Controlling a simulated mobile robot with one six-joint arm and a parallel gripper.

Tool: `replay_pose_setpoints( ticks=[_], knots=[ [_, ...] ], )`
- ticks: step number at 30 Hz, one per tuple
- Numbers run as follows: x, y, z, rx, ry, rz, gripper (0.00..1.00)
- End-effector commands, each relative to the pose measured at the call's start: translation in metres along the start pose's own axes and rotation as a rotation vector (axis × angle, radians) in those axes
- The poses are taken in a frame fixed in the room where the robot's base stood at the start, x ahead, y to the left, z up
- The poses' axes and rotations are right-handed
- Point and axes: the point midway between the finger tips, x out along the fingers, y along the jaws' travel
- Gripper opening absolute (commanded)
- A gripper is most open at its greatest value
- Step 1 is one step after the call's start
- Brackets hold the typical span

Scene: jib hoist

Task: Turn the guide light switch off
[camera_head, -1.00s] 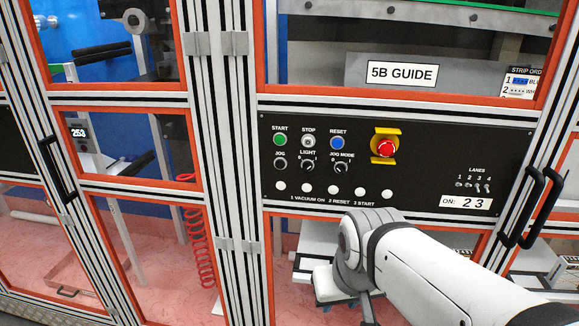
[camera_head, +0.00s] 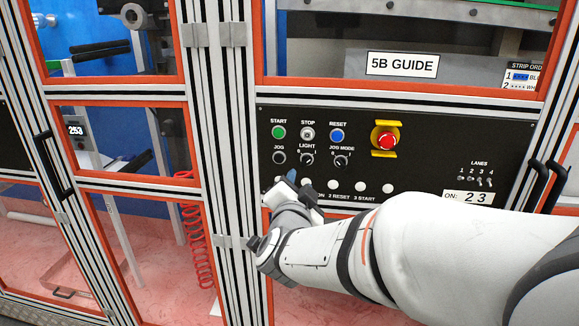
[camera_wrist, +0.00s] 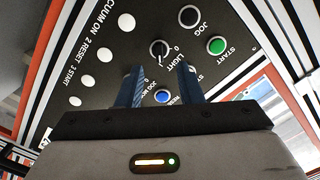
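The guide light switch is a black knob (camera_head: 307,159) under the word LIGHT, on the black control panel (camera_head: 420,155). In the wrist view the knob (camera_wrist: 159,49) lies just beyond my fingertips. Its white mark points towards the bottom of that picture, not at the printed 0 beside it. My gripper (camera_head: 300,180) is below the knob in the head view and hides part of the lower row of white buttons. The wrist view shows my gripper (camera_wrist: 160,69) open, with two blue fingers apart and nothing between them. The knob appears apart from the fingers.
The green start button (camera_head: 278,132), blue reset button (camera_head: 337,135) and jog mode knob (camera_head: 341,160) are close to the light knob. A red emergency stop (camera_head: 386,141) and small lane toggles (camera_head: 475,178) are further right. Black door handles (camera_head: 545,185) stick out at the right.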

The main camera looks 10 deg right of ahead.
Motion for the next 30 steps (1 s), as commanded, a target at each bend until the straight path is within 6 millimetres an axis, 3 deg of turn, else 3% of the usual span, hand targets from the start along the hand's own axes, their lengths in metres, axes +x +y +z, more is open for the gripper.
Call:
replay_pose_setpoints(
  ticks=[5,18,30],
  knots=[
    [0.011,0.001,-0.005,0.011,0.036,0.008,0.33],
    [0.072,0.002,-0.007,0.009,0.032,0.009,0.33],
    [0.079,0.003,-0.007,0.01,0.032,0.008,0.32]
  ],
)
